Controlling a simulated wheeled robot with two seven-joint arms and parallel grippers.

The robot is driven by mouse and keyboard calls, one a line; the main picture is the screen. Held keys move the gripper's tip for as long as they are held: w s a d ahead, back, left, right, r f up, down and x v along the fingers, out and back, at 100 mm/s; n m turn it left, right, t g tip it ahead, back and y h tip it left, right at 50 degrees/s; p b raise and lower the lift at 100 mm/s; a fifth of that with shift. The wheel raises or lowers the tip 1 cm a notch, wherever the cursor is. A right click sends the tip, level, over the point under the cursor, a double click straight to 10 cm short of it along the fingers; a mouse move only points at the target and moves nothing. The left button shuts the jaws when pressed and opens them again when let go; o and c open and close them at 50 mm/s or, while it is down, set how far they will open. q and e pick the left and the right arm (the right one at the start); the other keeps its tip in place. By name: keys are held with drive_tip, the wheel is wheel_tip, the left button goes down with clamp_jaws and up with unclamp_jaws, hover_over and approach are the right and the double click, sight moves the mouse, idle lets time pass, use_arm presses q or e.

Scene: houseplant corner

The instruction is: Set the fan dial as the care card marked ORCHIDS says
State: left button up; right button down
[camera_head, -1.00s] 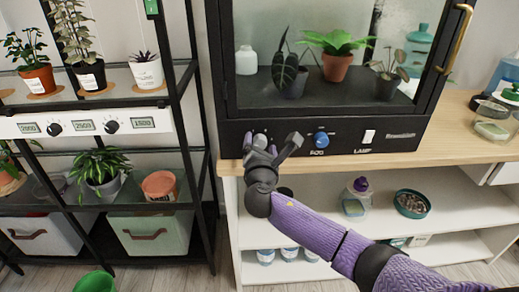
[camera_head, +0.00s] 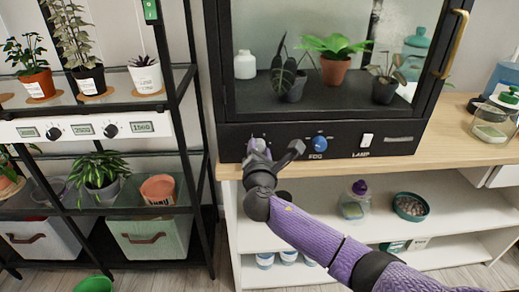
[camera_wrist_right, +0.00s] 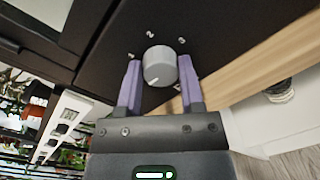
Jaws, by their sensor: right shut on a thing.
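The grey fan dial (camera_wrist_right: 160,65) is on the black front panel of the glass cabinet, with small marks around it. In the head view it is mostly hidden by my right gripper (camera_head: 272,149). In the right wrist view the purple fingers of my right gripper (camera_wrist_right: 160,88) are on either side of the dial, shut on it. I cannot read the dial's setting for sure. No card marked ORCHIDS can be made out. My left gripper is not in view.
A blue FOG knob (camera_head: 320,142) and a white LAMP switch (camera_head: 366,140) are to the right on the same panel (camera_head: 430,132). The wooden counter edge (camera_head: 400,163) runs just below. A black plant rack (camera_head: 206,200) stands to the left.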

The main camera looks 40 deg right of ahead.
drive_tip(key=shift+m, duration=1.8)
drive_tip(key=m+y, duration=0.1)
drive_tip(key=m, duration=0.4)
drive_tip(key=shift+f, duration=0.15)
drive_tip(key=shift+m, duration=1)
